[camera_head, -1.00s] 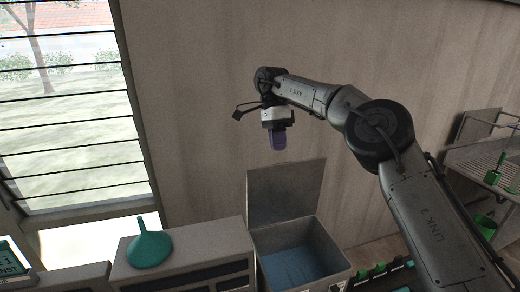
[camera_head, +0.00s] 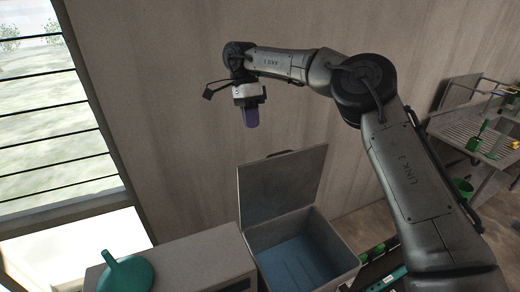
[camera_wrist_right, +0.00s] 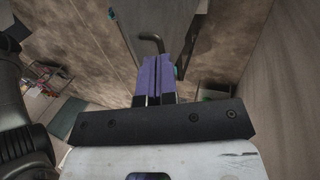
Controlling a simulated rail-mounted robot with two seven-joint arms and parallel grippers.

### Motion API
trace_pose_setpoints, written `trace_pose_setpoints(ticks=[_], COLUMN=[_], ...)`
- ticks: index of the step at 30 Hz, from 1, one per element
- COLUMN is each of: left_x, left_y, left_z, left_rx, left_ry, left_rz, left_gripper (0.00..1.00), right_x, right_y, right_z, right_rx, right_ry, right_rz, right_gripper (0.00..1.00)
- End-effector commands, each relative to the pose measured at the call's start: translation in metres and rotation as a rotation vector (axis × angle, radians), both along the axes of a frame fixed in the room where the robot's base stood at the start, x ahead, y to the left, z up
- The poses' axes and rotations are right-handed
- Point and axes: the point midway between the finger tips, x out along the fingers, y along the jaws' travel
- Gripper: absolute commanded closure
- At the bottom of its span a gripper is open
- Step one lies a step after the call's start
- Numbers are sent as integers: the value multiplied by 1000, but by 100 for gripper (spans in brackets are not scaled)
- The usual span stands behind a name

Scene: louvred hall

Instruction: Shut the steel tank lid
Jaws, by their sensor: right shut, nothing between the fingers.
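The steel tank (camera_head: 345,262) is a grey open-topped box with a bluish inside, low in the middle of the head view. Its flat grey lid (camera_head: 284,185) stands raised at the back edge, so the tank is open. My right gripper (camera_head: 251,118), with purple fingers, is shut and empty. It points down, above and slightly left of the lid's top edge in the picture, with a visible gap between them. Its shut fingers also show in the right wrist view (camera_wrist_right: 159,65). My left gripper is not in view.
A teal funnel (camera_head: 126,272) sits on a grey cabinet (camera_head: 205,262) left of the tank. A rack (camera_head: 470,135) with green items stands at the right. A louvred window (camera_head: 55,130) is at the left. The wall behind the gripper is bare.

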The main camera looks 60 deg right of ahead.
Motion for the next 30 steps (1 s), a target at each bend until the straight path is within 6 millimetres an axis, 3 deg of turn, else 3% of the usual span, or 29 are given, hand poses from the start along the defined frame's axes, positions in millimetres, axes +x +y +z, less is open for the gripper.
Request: trace_pose_setpoints(ticks=[10, 21, 30], left_x=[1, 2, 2], left_y=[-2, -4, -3], left_z=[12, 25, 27], left_rx=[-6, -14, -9], left_ry=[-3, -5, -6], left_rz=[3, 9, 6], left_gripper=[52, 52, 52], right_x=[-20, -47, -53], right_y=[12, 28, 32], right_z=[-57, -57, -58], right_rx=[4, 1, 0], right_ry=[1, -2, -2], right_rz=[3, 1, 0], right_gripper=[100, 100, 100])
